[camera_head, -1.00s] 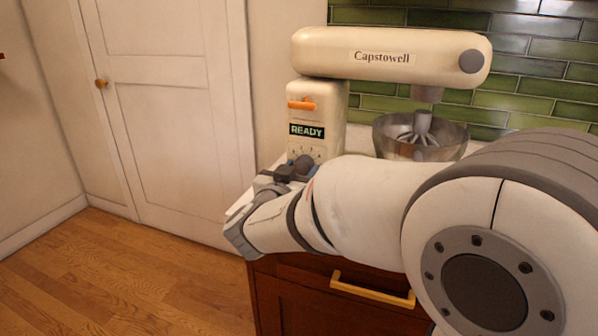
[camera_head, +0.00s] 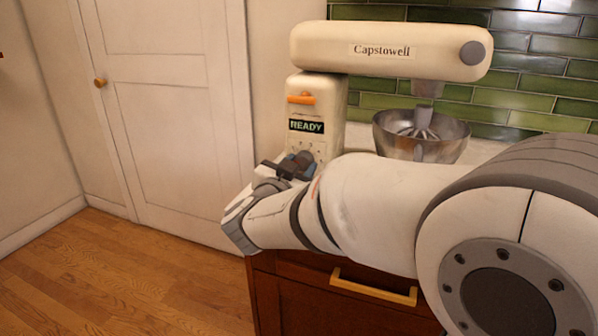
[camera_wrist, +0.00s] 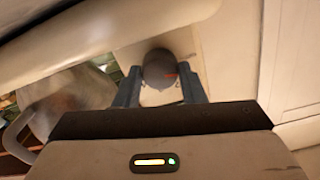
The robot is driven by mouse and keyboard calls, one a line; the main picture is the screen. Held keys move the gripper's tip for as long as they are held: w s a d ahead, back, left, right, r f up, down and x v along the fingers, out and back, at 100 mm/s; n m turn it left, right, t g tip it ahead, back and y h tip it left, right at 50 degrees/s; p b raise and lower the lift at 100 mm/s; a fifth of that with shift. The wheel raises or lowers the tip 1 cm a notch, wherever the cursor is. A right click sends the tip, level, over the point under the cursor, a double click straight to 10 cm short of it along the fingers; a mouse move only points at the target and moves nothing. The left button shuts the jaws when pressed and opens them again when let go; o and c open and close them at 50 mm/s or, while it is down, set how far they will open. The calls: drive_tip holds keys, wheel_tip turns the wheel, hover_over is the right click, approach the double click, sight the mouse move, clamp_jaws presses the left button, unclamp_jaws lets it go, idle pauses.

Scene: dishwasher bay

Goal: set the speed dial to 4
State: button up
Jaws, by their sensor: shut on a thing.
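The speed dial is a dark round knob with a small orange mark; it shows between my fingers in the wrist view (camera_wrist: 161,70). In the head view the dial (camera_head: 304,158) is on the front of the cream stand mixer (camera_head: 340,118), below its green READY display (camera_head: 306,126). My gripper (camera_head: 293,164) is at the mixer's front, shut on the dial, with one finger on each side, as the wrist view also shows (camera_wrist: 160,92). The orange mark is at the dial's right side in the wrist view. The dial's numbers are mostly hidden or too small to read.
An orange lever (camera_head: 301,99) sits above the display. A metal bowl (camera_head: 420,148) with a beater stands under the mixer head at right. A drawer with a yellow handle (camera_head: 374,287) is below the counter. Open wooden floor (camera_head: 120,285) lies at left.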

drive_tip(key=m+b, duration=0.4)
drive_tip(key=m, duration=0.2)
drive_tip(key=shift+f, duration=0.2)
drive_tip(key=m+b, duration=0.5)
drive_tip(key=m, duration=0.1)
drive_tip(key=shift+m+b, duration=0.3)
drive_tip(key=shift+m, duration=0.1)
drive_tip(key=m+b, duration=0.3)
drive_tip(key=shift+m, duration=0.3)
drive_tip(key=m+b, duration=0.3)
drive_tip(key=shift+f+m, duration=0.1)
drive_tip(key=shift+m, duration=0.2)
drive_tip(key=m+b, duration=0.3)
drive_tip(key=m, duration=0.1)
drive_tip(key=shift+b, duration=0.3)
drive_tip(key=shift+m+b, duration=0.55)
drive_tip(key=shift+m, duration=0.25)
drive_tip(key=shift+r, duration=0.25)
